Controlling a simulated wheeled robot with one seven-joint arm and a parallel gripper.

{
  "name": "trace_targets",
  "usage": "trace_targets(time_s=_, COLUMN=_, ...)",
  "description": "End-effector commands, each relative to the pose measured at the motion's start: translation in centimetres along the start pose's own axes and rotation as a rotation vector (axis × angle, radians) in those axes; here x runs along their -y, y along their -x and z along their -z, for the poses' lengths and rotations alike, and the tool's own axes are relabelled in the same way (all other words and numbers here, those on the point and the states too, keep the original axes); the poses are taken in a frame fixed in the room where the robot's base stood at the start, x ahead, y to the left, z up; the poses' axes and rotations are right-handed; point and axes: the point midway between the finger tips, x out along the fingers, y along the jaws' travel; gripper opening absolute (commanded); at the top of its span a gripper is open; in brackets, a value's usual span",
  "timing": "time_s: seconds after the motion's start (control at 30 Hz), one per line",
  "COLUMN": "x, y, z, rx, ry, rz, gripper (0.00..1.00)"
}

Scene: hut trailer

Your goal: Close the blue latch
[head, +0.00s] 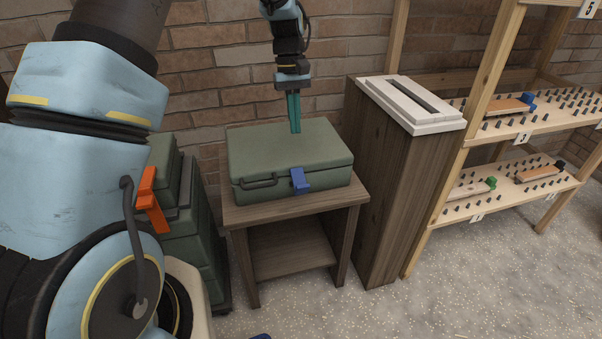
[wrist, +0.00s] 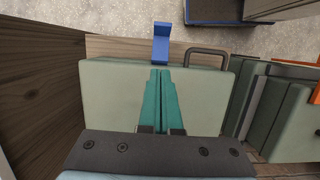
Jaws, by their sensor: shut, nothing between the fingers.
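The blue latch (head: 299,181) is on the front of a green case (head: 265,152), right of the case's dark handle (head: 260,182). The case lid is down. In the wrist view the latch (wrist: 161,45) sticks out past the case's front edge, with the case (wrist: 205,100) below it in the picture. The latch's upper end looks tilted out from the case. My gripper (head: 295,128) has teal fingers, is shut and empty, and points down over the lid, behind the latch. In the wrist view the fingertips (wrist: 160,72) are apart from the latch.
The case rests on a small wooden table (head: 290,207). A tall wooden cabinet with a slotted white top (head: 412,104) stands close on the right, then pegged shelves (head: 515,190). Stacked green cases with an orange latch (head: 150,200) are on the left. A brick wall (head: 225,60) is behind.

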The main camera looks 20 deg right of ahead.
Motion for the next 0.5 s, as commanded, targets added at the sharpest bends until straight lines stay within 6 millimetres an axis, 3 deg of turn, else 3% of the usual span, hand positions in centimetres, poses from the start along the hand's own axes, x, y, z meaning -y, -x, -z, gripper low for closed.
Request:
trace_targets(time_s=0.17, x=0.1, y=-1.8, z=-0.1, rx=0.003, ry=0.000, rz=0.002, gripper=0.00)
trace_targets(time_s=0.5, x=0.1, y=-8.6, z=-0.1, rx=0.004, ry=0.000, rz=0.002, gripper=0.00)
